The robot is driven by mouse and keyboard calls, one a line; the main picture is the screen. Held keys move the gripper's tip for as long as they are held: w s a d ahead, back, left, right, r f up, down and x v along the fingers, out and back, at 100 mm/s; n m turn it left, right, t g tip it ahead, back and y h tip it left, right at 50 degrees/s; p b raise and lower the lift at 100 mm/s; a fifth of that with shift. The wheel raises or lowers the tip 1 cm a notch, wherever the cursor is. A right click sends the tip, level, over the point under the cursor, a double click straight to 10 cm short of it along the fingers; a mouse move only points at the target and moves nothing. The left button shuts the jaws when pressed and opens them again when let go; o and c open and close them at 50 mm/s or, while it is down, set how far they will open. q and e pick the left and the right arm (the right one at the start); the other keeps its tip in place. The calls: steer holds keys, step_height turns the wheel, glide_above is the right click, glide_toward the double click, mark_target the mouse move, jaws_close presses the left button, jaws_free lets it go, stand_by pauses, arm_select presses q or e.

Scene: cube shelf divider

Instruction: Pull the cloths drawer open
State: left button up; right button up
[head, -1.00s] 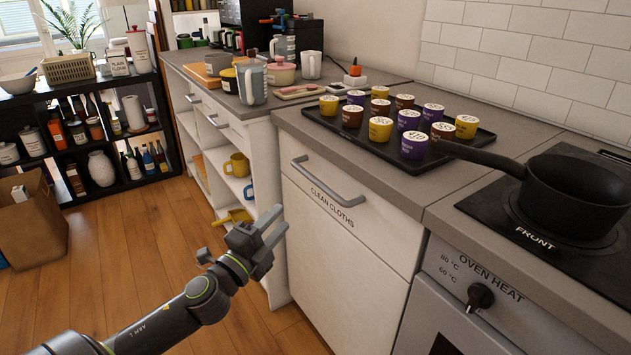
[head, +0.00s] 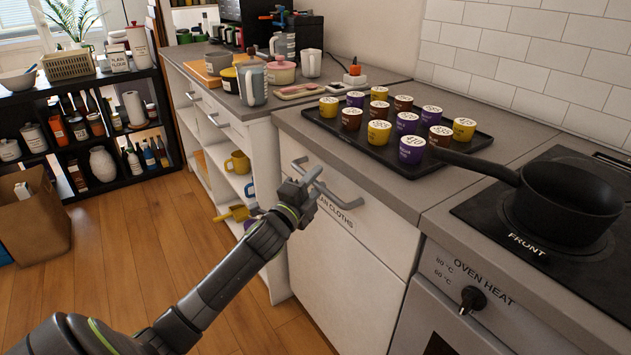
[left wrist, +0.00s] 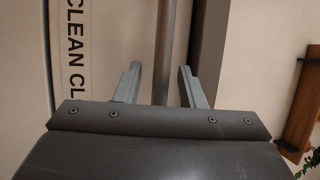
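The cloths drawer (head: 372,232) is the white front below the grey worktop, with a "CLEAN CLOTHS" label partly hidden by my gripper. It looks closed. Its grey bar handle (head: 341,193) runs along the top of the front; in the left wrist view the handle (left wrist: 163,50) runs between my fingers. My left gripper (head: 312,182) is at the handle's left part in the head view. In the left wrist view its fingers (left wrist: 160,85) are apart, one on each side of the bar, with gaps visible. My right gripper is not in view.
A black tray (head: 455,148) with several labelled cups stands on the worktop above the drawer. A black pan (head: 570,190) sits on the hob at the right. An oven knob (head: 472,299) is right of the drawer. The wooden floor (head: 120,255) in front is clear.

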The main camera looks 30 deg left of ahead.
arm_select(q)
steer(key=shift+c, duration=0.2)
jaws_close()
stand_by(0.3)
